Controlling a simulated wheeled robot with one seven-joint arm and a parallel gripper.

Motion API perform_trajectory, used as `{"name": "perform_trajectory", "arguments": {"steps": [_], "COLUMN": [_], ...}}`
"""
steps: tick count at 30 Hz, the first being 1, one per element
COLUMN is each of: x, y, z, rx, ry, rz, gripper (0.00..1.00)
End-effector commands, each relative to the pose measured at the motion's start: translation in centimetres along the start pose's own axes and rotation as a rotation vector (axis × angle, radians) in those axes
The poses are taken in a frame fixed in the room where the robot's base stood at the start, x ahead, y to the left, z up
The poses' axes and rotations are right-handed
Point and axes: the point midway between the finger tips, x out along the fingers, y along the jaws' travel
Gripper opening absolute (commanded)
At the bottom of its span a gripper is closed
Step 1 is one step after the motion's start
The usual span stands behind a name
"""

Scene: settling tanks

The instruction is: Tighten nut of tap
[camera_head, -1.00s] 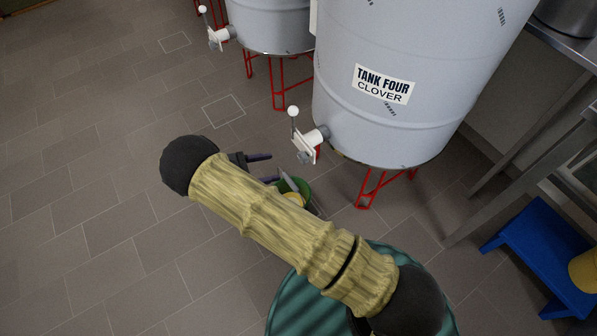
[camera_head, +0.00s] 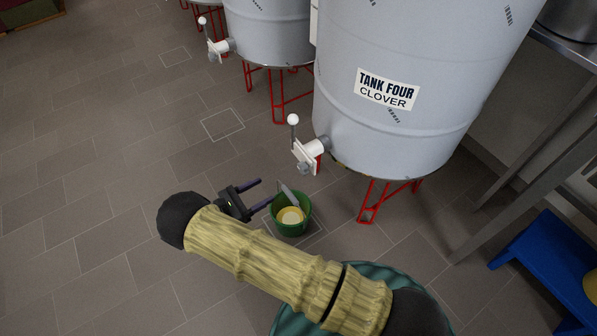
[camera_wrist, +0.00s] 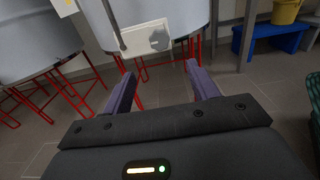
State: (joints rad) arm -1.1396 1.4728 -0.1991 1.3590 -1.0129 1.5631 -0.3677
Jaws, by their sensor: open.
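The tap (camera_head: 307,155) is white with a ball-topped lever and sticks out low from the wall of tank four (camera_head: 388,124). In the wrist view the tap body (camera_wrist: 135,40) is ahead of my fingers, with a grey faceted knob, seemingly the nut (camera_wrist: 159,39), on its face. My gripper (camera_head: 262,192) is open and empty, with two purple fingers pointing toward the tap; it also shows in the wrist view (camera_wrist: 163,80). It is apart from the tap, to its lower left in the head view. The nut is too small to make out clearly in the head view.
A green bucket (camera_head: 303,226) with a yellow item inside stands on the floor near my fingers. Red tank legs (camera_head: 369,204) stand under the tank. Another tank (camera_head: 268,32) with a tap is behind. A blue step stool (camera_head: 545,262) is at right. Floor at left is clear.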

Motion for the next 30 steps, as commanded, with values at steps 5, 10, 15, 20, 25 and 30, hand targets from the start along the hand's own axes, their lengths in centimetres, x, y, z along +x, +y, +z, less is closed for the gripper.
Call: {"name": "perform_trajectory", "arguments": {"steps": [5, 10, 15, 20, 25, 30], "x": [3.4, 6.3, 9.3, 11.9, 13.6, 13.9], "y": [0.0, 0.0, -0.1, 0.0, 0.0, 0.0], "z": [-0.1, -0.1, -0.2, -0.1, -0.1, 0.0], "rx": [0.000, 0.000, 0.000, 0.000, 0.000, 0.000], "ry": [-0.001, 0.000, 0.000, 0.000, 0.000, 0.001], "rz": [-0.005, -0.003, -0.003, -0.002, 0.000, 0.000], "gripper": [0.59, 0.59, 0.59, 0.59, 0.59, 0.59]}}
